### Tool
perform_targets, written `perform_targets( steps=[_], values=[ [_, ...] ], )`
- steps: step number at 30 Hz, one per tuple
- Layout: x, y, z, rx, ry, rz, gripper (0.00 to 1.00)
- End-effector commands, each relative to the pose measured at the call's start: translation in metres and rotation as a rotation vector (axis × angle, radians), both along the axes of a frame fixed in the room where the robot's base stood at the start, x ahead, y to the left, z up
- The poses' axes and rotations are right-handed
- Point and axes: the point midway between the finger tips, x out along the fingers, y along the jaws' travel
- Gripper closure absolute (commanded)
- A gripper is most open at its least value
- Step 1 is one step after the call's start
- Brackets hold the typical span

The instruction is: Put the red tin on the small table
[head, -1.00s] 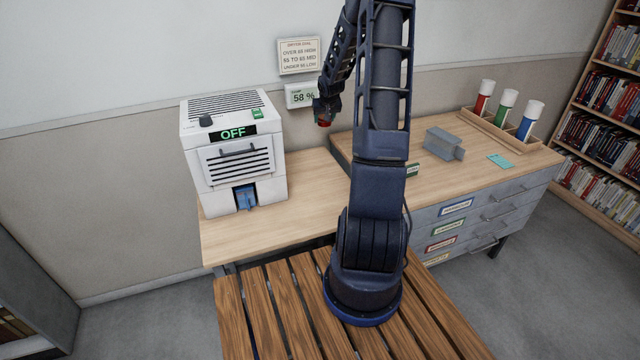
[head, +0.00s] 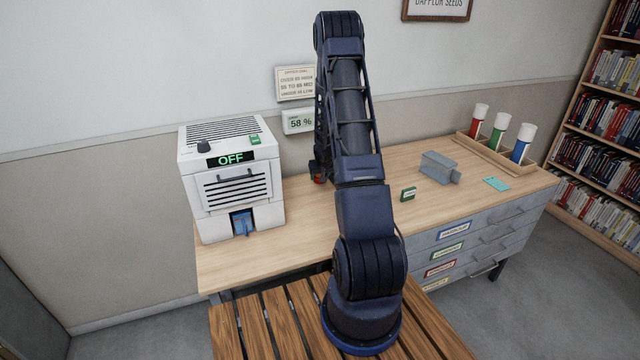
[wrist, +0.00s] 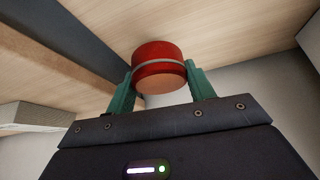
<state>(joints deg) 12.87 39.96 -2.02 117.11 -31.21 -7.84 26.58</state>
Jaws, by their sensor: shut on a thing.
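The red tin (wrist: 158,56), round with a pale band, is held between the two green fingers of my gripper (wrist: 160,78) in the wrist view. In the head view a small red part of the tin (head: 319,180) shows beside my arm, near the wall. My arm hides most of my gripper there. I cannot tell whether the tin touches the wood.
The white machine (head: 232,180) reading OFF stands left of my arm. Bare wood lies beside the machine.

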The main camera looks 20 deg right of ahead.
Motion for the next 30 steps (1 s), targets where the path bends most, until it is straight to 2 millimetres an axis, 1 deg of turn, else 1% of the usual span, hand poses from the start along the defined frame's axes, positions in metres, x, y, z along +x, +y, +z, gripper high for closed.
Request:
perform_targets(
  steps=[5,12,25,26,28,29,30],
  values=[
    [0.0,0.0,-0.009,-0.001,0.001,0.0,0.71],
    [0.0,0.001,-0.037,0.0,0.001,0.001,0.71],
    [0.0,0.0,-0.043,0.0,0.0,0.0,0.71],
    [0.0,0.0,-0.042,0.0,0.0,0.0,0.41],
    [0.0,0.0,-0.042,0.0,0.0,0.0,0.27],
    [0.0,0.0,-0.042,0.0,0.0,0.0,0.25],
    [0.0,0.0,-0.042,0.0,0.0,0.0,0.25]
  ],
)
